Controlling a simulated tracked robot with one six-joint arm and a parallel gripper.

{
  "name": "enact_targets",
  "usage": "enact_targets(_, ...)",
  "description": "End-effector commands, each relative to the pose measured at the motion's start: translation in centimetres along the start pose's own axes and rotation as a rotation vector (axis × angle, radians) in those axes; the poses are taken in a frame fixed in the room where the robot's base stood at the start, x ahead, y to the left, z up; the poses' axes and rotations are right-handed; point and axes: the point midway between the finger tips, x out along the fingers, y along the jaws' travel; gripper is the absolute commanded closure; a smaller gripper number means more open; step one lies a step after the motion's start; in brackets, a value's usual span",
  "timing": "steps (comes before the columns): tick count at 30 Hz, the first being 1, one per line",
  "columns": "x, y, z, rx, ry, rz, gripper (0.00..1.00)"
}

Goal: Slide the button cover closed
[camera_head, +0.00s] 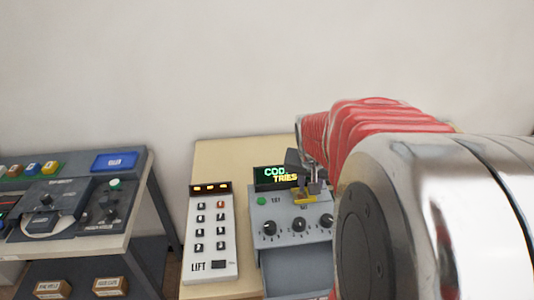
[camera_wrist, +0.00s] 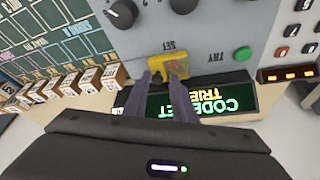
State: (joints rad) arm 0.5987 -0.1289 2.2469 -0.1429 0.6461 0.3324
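The yellow button cover (camera_wrist: 161,65) is on the grey panel (camera_wrist: 215,45), beside the "SET" label in the wrist view. A reddish patch shows at its right part, partly behind a fingertip. In the head view the yellow cover (camera_head: 305,200) shows just below my gripper (camera_head: 312,180). In the wrist view my gripper (camera_wrist: 163,73) has its two dark fingers apart, with tips at or just over the cover's lower edge. I cannot tell whether they touch it. The cover's exact slide position is unclear.
A green button (camera_wrist: 243,54) and black knobs (camera_wrist: 122,14) are on the same panel. A lit code display (camera_wrist: 205,103) lies close to the fingers. A lift keypad (camera_head: 210,235) stands left of the panel. A second console (camera_head: 70,200) is at far left.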

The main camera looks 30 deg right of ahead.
Motion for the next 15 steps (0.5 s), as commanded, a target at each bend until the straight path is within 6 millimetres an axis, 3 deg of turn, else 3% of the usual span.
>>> enact_targets(4,0.03,0.12,-0.04,0.001,0.0,0.002,0.67)
enact_targets(15,-0.5,0.21,-0.15,0.001,0.003,0.003,0.67)
